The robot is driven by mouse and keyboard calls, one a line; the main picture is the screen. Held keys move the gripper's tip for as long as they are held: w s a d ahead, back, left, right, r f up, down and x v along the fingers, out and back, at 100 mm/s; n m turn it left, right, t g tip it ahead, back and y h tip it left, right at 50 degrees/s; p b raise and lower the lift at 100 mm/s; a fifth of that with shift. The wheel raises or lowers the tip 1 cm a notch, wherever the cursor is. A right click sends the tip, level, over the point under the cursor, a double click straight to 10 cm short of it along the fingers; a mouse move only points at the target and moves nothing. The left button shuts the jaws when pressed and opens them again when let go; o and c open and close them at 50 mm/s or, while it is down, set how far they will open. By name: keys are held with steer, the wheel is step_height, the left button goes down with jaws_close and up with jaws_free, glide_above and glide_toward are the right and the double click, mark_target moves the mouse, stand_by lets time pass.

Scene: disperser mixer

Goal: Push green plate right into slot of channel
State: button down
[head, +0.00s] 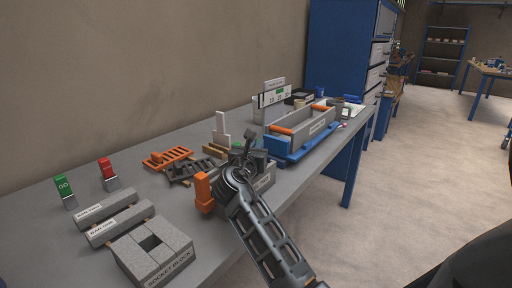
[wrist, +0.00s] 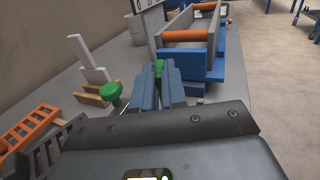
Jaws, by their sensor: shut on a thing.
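My gripper (wrist: 159,82) shows in the wrist view as two blue-grey fingers close together. A green piece (wrist: 158,68), which looks like the green plate, shows as a narrow strip between the fingers. In the head view my gripper (head: 250,150) is above a grey block (head: 265,182) with an orange end piece (head: 203,188); this may be the channel. My arm and gripper hide much of the block, and I cannot see the slot or whether the plate is in it. A green round-topped knob (wrist: 110,92) stands left of the fingers.
A blue tray (head: 300,150) holding a grey box with orange bars stands beyond my gripper. An orange rack (head: 168,158), a dark rack (head: 192,170) and a white upright piece (head: 222,130) are to the left. A socket block (head: 150,262) is at the near edge.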

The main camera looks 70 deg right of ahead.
steer(key=shift+f, duration=0.15)
steer(key=c, duration=1.2)
jaws_free()
steer(key=shift+a, duration=0.3)
steer(key=a, duration=0.3)
steer(key=s+a, duration=0.1)
steer(key=a, duration=0.7)
steer(key=shift+s+a, duration=0.15)
steer(key=shift+s, duration=0.25)
